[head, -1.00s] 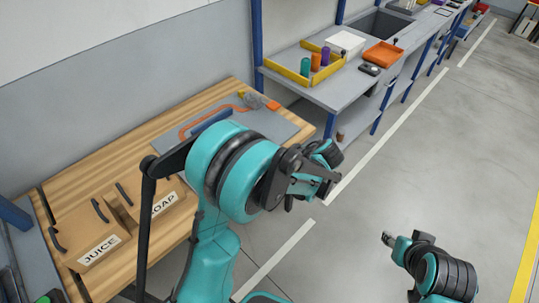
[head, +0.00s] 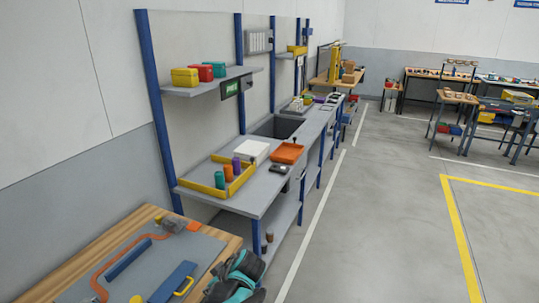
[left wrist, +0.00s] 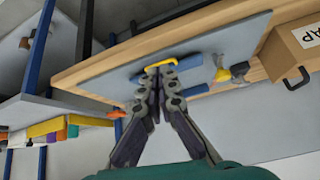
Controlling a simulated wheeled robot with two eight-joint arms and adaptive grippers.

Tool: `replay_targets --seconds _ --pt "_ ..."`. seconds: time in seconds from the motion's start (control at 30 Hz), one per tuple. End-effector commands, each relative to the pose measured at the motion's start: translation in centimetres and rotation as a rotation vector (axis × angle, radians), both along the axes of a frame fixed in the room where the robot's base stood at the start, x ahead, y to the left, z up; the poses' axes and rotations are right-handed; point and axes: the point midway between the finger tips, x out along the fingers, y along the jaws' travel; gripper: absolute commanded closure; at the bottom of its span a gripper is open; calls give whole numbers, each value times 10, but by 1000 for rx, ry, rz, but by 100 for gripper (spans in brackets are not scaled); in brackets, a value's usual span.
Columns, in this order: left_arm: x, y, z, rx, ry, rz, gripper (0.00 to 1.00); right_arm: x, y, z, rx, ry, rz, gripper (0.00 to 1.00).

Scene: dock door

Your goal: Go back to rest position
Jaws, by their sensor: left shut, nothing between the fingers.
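My left gripper and wrist, teal and black, show at the bottom of the head view (head: 235,280), beside the right end of the wooden table (head: 145,213). In the left wrist view the dark fingers of my left gripper (left wrist: 160,82) are together with nothing between them. Behind their tips in that picture are a yellow handle (left wrist: 160,65) and blue bars (left wrist: 197,90) on the grey mat; I cannot tell the exact gap. My right gripper is not in view.
The grey mat (head: 205,245) carries an orange cable (head: 105,262) and a blue bar (head: 130,258). A grey workbench (head: 262,195) with a yellow-rimmed tray (head: 205,189) and orange tray (head: 287,152) stands beyond. A SOAP box (left wrist: 290,55) is on the table. Open floor lies right.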

Motion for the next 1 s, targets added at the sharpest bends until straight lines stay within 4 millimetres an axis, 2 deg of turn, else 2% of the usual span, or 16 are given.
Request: replay_targets --seconds 0.1,0.3,0.6,0.8,1.0 --pt "-29 7 26 -54 62 -162 100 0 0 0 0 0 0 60" --pt "-78 6 56 -118 102 -456 100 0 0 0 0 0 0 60" --pt "-146 -6 76 -114 45 -844 100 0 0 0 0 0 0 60" --pt "-165 -12 77 -77 1 -973 100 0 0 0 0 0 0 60" --pt "-168 -14 78 -65 -9 -1000 100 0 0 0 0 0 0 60"
